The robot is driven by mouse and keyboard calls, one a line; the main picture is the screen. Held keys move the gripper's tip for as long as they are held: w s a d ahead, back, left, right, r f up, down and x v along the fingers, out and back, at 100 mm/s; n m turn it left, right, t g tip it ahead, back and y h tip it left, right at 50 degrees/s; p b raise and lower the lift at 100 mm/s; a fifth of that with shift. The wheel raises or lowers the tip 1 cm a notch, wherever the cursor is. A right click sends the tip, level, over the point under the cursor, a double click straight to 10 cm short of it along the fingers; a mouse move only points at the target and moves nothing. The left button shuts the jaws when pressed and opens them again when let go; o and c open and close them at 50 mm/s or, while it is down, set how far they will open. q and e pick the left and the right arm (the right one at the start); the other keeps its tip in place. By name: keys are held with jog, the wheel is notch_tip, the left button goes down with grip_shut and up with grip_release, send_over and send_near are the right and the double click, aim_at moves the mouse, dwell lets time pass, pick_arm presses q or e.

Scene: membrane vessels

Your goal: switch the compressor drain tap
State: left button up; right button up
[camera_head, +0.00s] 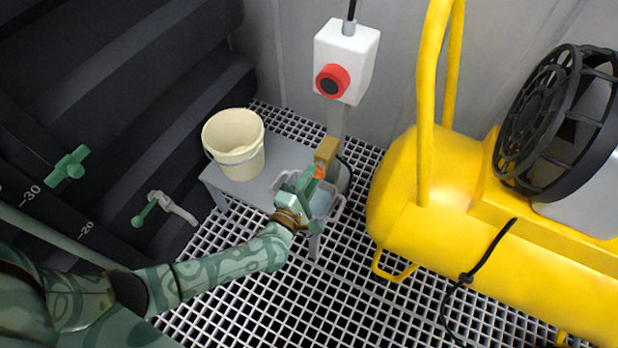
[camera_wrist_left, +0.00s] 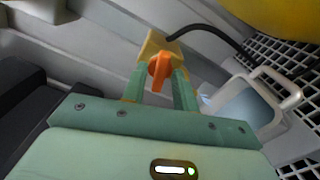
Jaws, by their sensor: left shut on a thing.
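The drain tap is a brass-coloured block (camera_head: 326,151) with an orange handle (camera_head: 320,173), low beside a grey post. In the left wrist view, the tap block (camera_wrist_left: 162,45) sits just past the fingertips, and its orange handle (camera_wrist_left: 159,71) lies between the two green fingers. My left gripper (camera_head: 313,182) reaches the tap from the left front and is shut on the orange handle; it also shows in the left wrist view (camera_wrist_left: 160,84). A black hose runs from the tap block. The compressor (camera_head: 400,190) is a yellow tank to the right. My right gripper is not in view.
A grey bench (camera_head: 277,150) carries a cream bucket (camera_head: 235,160). A clear handled container (camera_head: 326,199) is below the tap. A white box with a red button (camera_head: 345,62) stands above. Green-handled valves (camera_head: 68,167) are at left. The grating floor is open in front.

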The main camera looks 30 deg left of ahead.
pick_arm(q)
jog(key=shift+d+f+m+p, duration=0.1)
jog(key=shift+m+p, duration=0.35)
jog(key=shift+m, duration=1.05)
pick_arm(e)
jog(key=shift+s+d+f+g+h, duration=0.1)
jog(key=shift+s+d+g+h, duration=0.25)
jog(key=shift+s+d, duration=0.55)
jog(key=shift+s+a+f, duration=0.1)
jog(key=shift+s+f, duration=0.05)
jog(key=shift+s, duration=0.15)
pick_arm(q)
jog(key=shift+s, duration=0.1)
jog(key=o, duration=0.6)
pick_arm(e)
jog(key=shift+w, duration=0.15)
